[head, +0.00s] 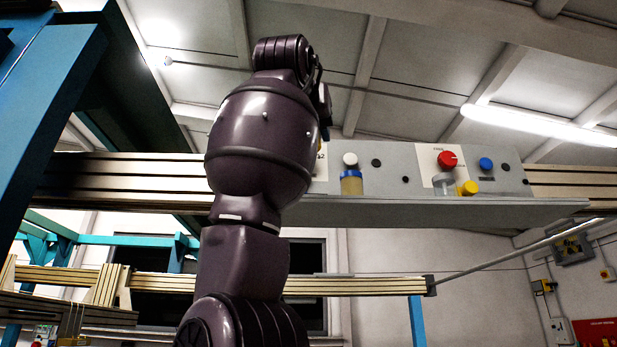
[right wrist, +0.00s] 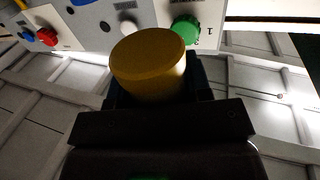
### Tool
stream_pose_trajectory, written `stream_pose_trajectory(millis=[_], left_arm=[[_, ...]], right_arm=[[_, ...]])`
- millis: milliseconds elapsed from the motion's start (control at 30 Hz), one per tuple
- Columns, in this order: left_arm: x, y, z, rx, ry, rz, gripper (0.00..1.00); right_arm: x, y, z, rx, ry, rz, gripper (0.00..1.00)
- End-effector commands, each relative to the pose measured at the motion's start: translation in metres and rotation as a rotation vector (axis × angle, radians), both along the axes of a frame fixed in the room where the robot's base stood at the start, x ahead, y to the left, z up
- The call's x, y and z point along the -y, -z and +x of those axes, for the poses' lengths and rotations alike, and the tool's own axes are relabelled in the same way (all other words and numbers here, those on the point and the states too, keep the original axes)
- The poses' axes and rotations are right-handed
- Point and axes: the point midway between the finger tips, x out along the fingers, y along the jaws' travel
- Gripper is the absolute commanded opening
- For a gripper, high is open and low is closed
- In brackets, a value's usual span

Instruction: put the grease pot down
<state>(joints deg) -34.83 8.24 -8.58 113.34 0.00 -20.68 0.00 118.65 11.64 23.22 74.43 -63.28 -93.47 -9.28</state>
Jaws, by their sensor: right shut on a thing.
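The grease pot appears to be the mustard-yellow round pot (right wrist: 148,62) in the right wrist view. My right gripper (right wrist: 150,100) is shut on it, and its dark jaws hide the pot's lower part. The pot is in front of a grey control panel (right wrist: 115,12); I cannot tell whether it touches anything below. My left gripper is in neither view.
A grey ledge (head: 420,211) runs under the panel. On it stand a blue-topped amber jar (head: 351,186), a clear jar (head: 443,185) and a small yellow item (head: 468,187). A red knob (head: 447,160) and a green knob (right wrist: 184,31) are on the panel. Ledge between the jars looks bare.

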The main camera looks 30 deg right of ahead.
Motion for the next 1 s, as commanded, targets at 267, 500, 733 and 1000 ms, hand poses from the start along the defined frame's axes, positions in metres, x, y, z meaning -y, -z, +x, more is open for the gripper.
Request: stream_pose_trajectory(millis=[267, 500, 733, 1000], left_arm=[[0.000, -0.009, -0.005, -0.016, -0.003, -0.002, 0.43], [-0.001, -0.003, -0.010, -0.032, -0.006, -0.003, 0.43], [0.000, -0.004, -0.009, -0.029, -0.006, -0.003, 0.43], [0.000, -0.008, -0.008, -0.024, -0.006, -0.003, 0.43]], right_arm=[[0.027, -0.002, 0.044, -0.002, 0.001, 0.001, 0.19], [0.033, 0.018, 0.055, 0.001, 0.000, 0.000, 0.19], [0.034, 0.034, 0.055, 0.001, 0.000, 0.000, 0.19], [0.033, 0.061, 0.055, 0.001, 0.000, 0.001, 0.19]])
